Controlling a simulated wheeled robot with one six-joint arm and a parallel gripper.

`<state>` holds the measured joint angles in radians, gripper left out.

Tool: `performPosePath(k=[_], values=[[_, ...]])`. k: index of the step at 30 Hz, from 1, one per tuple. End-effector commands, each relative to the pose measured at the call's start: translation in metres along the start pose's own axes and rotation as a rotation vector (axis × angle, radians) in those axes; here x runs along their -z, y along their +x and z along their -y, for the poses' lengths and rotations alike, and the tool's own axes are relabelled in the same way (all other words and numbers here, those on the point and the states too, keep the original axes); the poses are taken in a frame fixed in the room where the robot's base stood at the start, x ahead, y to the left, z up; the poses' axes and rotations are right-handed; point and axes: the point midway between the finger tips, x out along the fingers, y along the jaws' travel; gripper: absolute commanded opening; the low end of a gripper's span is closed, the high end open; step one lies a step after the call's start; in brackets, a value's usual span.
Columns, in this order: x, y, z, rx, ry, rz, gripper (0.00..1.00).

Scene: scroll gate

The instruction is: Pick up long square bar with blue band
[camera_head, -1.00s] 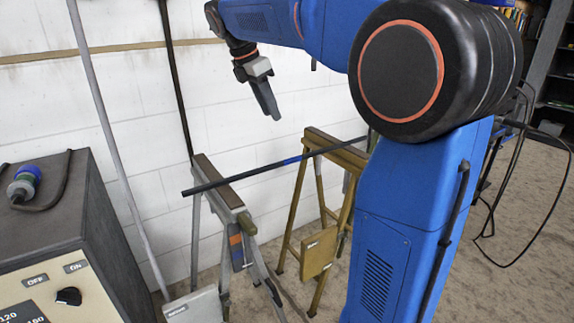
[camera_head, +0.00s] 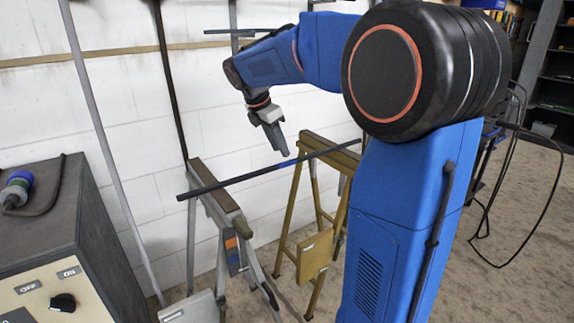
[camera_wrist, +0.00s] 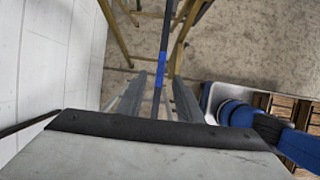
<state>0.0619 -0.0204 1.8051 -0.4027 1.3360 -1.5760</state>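The long dark square bar (camera_head: 235,182) lies across two trestles, sloping up to the right in the head view. Its blue band (camera_head: 288,163) is between the trestles. In the wrist view the bar (camera_wrist: 165,35) runs away from me, with the blue band (camera_wrist: 160,70) in line with the gap between my fingers. My gripper (camera_head: 282,152) points down just above the bar near the band. In the wrist view my gripper (camera_wrist: 159,77) has its two fingers apart, one on each side of the bar's line. I cannot tell whether the fingertips reach down to the bar.
A grey metal trestle (camera_head: 218,205) holds the left end and a yellow-brown trestle (camera_head: 328,150) the right. A white block wall (camera_head: 120,110) stands close behind. A control cabinet (camera_head: 75,230) is at left, and a grey pole (camera_head: 98,120) leans on the wall.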

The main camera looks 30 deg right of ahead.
Motion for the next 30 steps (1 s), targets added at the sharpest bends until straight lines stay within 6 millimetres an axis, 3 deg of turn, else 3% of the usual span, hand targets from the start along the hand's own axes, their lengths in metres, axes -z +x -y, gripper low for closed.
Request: performPosePath(k=[10, 20, 24, 30], values=[[-0.002, 0.043, 0.001, 0.002, 0.0, 0.0, 0.33], [-0.002, 0.048, 0.001, 0.001, 0.0, 0.0, 0.33], [-0.002, 0.048, 0.001, 0.001, 0.0, 0.0, 0.0], [-0.002, 0.048, 0.001, 0.001, 0.0, 0.0, 0.0]])
